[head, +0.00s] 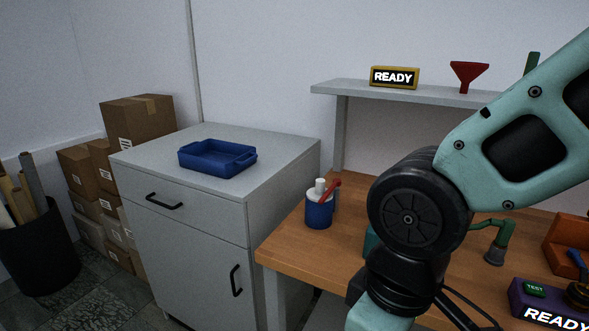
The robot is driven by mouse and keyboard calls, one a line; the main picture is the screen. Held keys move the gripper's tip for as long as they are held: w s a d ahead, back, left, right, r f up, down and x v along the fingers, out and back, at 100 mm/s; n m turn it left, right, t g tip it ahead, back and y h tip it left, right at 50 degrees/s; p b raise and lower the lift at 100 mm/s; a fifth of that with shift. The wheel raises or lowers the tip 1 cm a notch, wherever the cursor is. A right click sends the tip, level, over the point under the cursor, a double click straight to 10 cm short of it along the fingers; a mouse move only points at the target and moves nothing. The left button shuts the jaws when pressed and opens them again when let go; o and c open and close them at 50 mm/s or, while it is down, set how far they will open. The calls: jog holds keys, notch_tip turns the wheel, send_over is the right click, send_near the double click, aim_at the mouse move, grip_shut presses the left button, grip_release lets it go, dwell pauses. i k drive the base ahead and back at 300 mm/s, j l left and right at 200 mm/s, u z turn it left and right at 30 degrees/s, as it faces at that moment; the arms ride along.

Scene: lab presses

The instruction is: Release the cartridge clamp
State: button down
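No cartridge clamp can be made out for certain in the head view. A purple device (523,298) with a green TEST button (535,289) and a lit READY display (555,320) sits at the lower right, cut off by the frame. A dark round part (578,295) is on its right side. A small blue pot (319,213) with a white top and a red lever-like part (331,189) stands at the bench's left end. My gripper is out of view; my arm crosses the right half and hides the middle of the bench.
A green bent pipe-like piece (497,240) and an orange holder (562,250) stand on the wooden bench (290,243). A blue tray (217,170) lies on the grey cabinet (140,157).

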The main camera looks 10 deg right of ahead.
aim_at(337, 182)
jog(key=i+j, duration=0.25)
jog(key=i, duration=0.6)
jog(key=z, duration=0.05)
